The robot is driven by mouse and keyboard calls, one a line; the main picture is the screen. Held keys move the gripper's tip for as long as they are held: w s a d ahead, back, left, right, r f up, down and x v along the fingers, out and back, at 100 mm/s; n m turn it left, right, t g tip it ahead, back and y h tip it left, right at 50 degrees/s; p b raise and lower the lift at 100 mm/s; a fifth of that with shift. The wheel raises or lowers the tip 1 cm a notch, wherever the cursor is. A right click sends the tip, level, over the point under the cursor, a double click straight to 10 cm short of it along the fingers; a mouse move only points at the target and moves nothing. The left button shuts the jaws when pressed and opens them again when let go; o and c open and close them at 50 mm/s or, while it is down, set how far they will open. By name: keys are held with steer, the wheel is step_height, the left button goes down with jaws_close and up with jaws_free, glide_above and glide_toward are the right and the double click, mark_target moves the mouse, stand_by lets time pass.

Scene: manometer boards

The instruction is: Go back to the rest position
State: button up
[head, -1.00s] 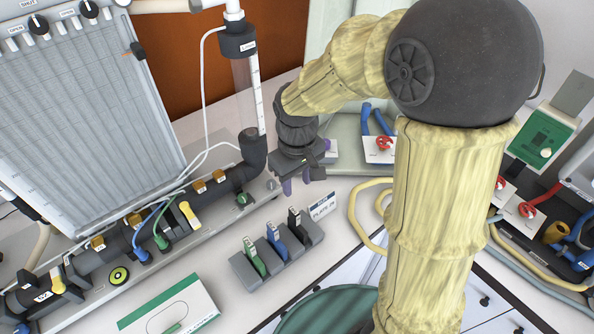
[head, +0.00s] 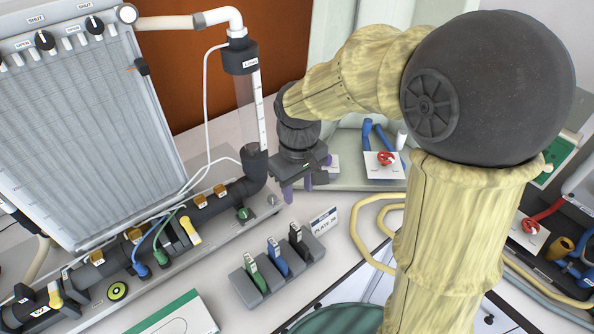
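My gripper (head: 298,188) hangs at the end of my yellow-sleeved arm, above the bench and just right of the black pipe elbow. Its two purple fingers point down and stand apart, with nothing visible between them. A grey rack (head: 280,270) holding green, blue and black tagged pieces sits on the bench below the gripper, apart from it. A small sign reading PLATE 20 (head: 324,221) stands behind the rack's right end.
The manometer board (head: 75,120) with its black pipe (head: 205,208) and clear vertical tube (head: 248,105) fills the left. A red-handled valve (head: 385,158) stands behind, right of the gripper. A yellow hose (head: 365,240) lies right. A green-and-white box (head: 180,315) is at the front.

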steer(key=s+d+f+m+t, duration=0.1)
steer(key=s+d+f+m, duration=0.1)
steer(key=d, duration=0.4)
steer(key=s+d+f+m+t, duration=0.1)
steer(key=s+d+f+m, duration=0.1)
steer(key=s+d+m, duration=0.2)
steer(key=shift+d+f+m+t, duration=0.3)
steer(key=shift+d+f+m, duration=0.1)
steer(key=shift+d, duration=0.5)
